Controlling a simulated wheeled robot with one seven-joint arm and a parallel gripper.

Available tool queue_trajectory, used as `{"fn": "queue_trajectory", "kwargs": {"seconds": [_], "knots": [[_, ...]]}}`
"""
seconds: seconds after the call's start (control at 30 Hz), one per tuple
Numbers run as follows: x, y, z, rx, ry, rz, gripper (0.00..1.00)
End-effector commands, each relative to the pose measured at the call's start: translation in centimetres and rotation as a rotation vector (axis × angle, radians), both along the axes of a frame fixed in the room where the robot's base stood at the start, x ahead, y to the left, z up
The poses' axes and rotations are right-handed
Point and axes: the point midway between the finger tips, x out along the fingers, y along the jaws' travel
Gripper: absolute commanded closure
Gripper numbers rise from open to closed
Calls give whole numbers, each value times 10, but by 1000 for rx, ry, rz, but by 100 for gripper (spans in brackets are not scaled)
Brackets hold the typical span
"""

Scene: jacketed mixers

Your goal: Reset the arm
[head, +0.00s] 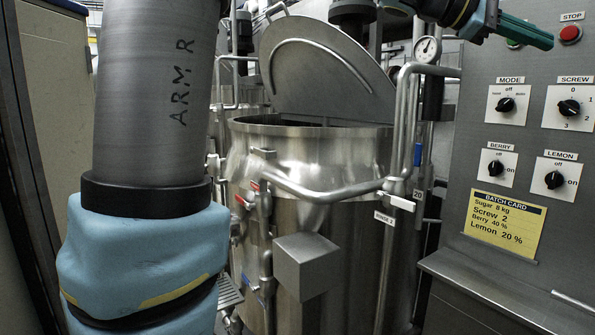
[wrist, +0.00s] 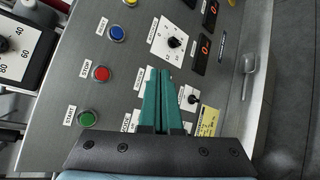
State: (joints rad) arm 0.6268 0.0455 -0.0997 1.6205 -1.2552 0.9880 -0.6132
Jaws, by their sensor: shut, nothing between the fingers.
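My gripper (head: 550,42) is at the top right of the head view, its green fingers together and empty. In the wrist view the gripper (wrist: 159,73) points up the picture with the fingers closed side by side. It appears in front of the control panel (head: 460,190), and I cannot tell how far its tips are from it. My arm crosses the left of the head view. The red STOP button (head: 571,33) shows just right of the fingertips in the head view. In the wrist view the STOP button (wrist: 101,73) is left of the fingers, clear of them.
A steel jacketed mixer (head: 300,165) stands mid-picture, its lid (head: 325,75) raised. Pipes and a gauge (head: 427,49) lie between it and the panel. The panel has MODE (head: 506,104), SCREW (head: 569,107), BERRY (head: 496,168) and LEMON (head: 554,180) knobs and a yellow batch card (head: 504,224).

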Motion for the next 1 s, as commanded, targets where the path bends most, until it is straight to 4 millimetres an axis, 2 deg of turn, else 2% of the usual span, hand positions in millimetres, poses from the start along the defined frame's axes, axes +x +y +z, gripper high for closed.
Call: {"fn": "queue_trajectory", "kwargs": {"seconds": [0.27,0.47,0.57,0.73,0.87,1.0], "knots": [[35,29,-58,128,-75,71,100],[68,73,-126,288,-163,127,100],[87,114,-176,415,-225,152,100],[104,202,-263,660,-340,142,100],[100,276,-322,844,-418,81,100],[78,356,-377,1020,-491,-39,100]]}}
